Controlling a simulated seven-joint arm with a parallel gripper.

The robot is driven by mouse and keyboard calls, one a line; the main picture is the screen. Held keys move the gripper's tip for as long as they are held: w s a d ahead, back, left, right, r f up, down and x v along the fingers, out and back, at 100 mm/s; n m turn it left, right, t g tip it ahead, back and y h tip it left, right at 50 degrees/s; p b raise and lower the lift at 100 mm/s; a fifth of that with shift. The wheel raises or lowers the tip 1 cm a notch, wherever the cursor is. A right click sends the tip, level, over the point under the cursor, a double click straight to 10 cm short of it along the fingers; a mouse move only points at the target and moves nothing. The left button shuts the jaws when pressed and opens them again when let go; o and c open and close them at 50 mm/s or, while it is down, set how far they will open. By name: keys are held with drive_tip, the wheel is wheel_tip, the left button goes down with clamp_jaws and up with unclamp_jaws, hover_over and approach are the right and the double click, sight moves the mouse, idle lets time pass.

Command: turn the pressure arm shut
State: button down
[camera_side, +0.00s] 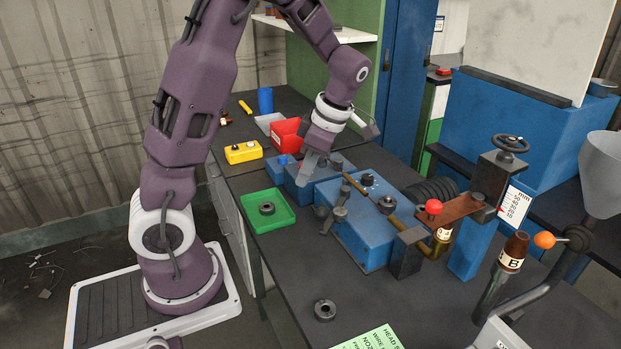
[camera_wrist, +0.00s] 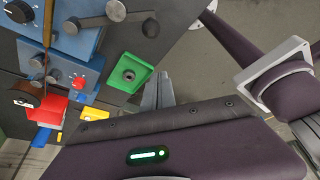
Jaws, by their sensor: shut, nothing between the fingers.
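The blue machine (camera_side: 365,229) stands on the dark bench. A dark grey arm with round ends (camera_side: 338,212) sticks out from its front side; it seems to be the pressure arm, though no label shows. In the wrist view this grey arm (camera_wrist: 96,21) is at the top, with a round knob. A brown flat arm with a red ball knob (camera_side: 433,206) sits at the machine's right end. My gripper (camera_side: 307,172) is shut and empty, pointing down above the smaller blue boxes, behind and left of the grey arm. In the wrist view its fingertips (camera_wrist: 160,78) are together, apart from that arm.
A green tray (camera_side: 267,211) with a dark ring lies at the bench's front edge. A red bin (camera_side: 288,136) and a yellow box (camera_side: 243,151) stand behind. Another dark ring (camera_side: 325,310) lies near the front. Bench between tray and that ring is clear.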

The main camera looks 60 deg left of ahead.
sight(316, 212)
wheel_tip(316, 212, down, 7)
drive_tip(key=w+d, duration=0.1)
idle(0.4)
drive_tip(key=shift+w+d, duration=0.1)
drive_tip(key=shift+w+d+f+n, duration=0.1)
drive_tip(key=shift+w+d+n, duration=0.35)
drive_tip(key=shift+d+n, duration=0.2)
drive_tip(key=shift+w+d+n+g+h, duration=0.15)
drive_tip(key=shift+w+d+n+h, duration=0.15)
drive_tip(key=shift+w+d+n, duration=1)
drive_tip(key=shift+w+d+n+g+h, duration=0.25)
drive_tip(key=shift+w+d, duration=0.6)
drive_tip(key=shift+w, duration=1.3)
drive_tip(key=shift+w+d+n+g+h, duration=0.1)
drive_tip(key=shift+w+d+n+h, duration=0.25)
drive_tip(key=shift+w+d+n, duration=0.95)
drive_tip(key=shift+w+a+m, duration=0.2)
drive_tip(key=shift+w+m, duration=0.4)
